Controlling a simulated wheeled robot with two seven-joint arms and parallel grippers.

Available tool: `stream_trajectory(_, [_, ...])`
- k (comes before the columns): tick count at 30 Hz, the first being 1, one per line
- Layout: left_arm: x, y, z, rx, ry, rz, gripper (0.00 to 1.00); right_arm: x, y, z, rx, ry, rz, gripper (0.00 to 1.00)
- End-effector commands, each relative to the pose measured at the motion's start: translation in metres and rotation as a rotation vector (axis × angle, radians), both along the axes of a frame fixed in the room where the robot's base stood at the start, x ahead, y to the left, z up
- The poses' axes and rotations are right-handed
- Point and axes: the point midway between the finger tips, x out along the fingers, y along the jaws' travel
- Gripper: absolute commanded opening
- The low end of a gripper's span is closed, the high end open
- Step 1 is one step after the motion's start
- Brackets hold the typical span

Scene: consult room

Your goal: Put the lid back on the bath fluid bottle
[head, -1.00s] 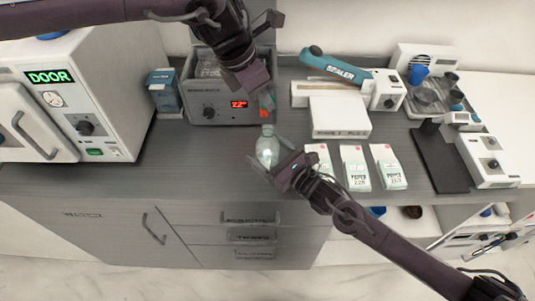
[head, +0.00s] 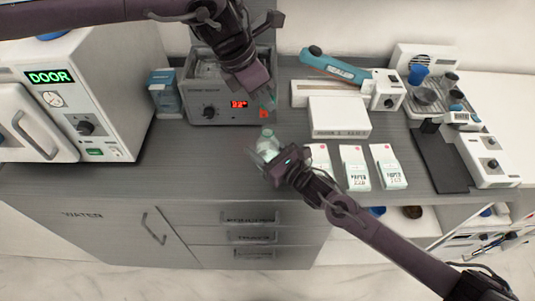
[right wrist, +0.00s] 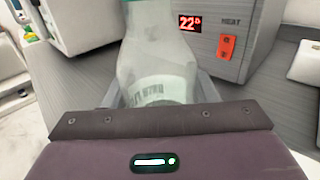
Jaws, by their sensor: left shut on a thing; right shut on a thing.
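The bath fluid bottle (head: 267,147) is clear with a greenish neck, over the front part of the counter in the head view. My right gripper (head: 268,156) is shut around its body. The right wrist view shows the bottle (right wrist: 157,62) close up, with a pale printed label and a green band at the cut-off top edge. My left gripper (head: 268,98) is shut above and behind the bottle neck, apart from it.
The water bath (head: 208,112) with a red display stands behind the bottle. Several white pouches (head: 355,168) lie to the right. A teal-handled sealer (head: 335,66) and white box (head: 338,118) stand behind them. The counter left of the bottle is clear.

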Motion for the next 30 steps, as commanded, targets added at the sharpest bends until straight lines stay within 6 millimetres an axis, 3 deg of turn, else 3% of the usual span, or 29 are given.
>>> stream_trajectory(5, [0.0,0.0,-0.005,0.0,0.002,0.001,0.06,0.0,0.0,0.0,0.0,0.0,0.0,0.11])
stream_trajectory(15, [0.0,0.0,-0.048,-0.001,0.001,0.001,0.06,0.0,0.0,0.0,0.0,0.0,0.0,0.11])
stream_trajectory(30, [0.0,0.0,-0.05,0.0,0.0,0.0,0.06,0.0,0.0,0.0,-0.001,0.001,0.0,0.11])
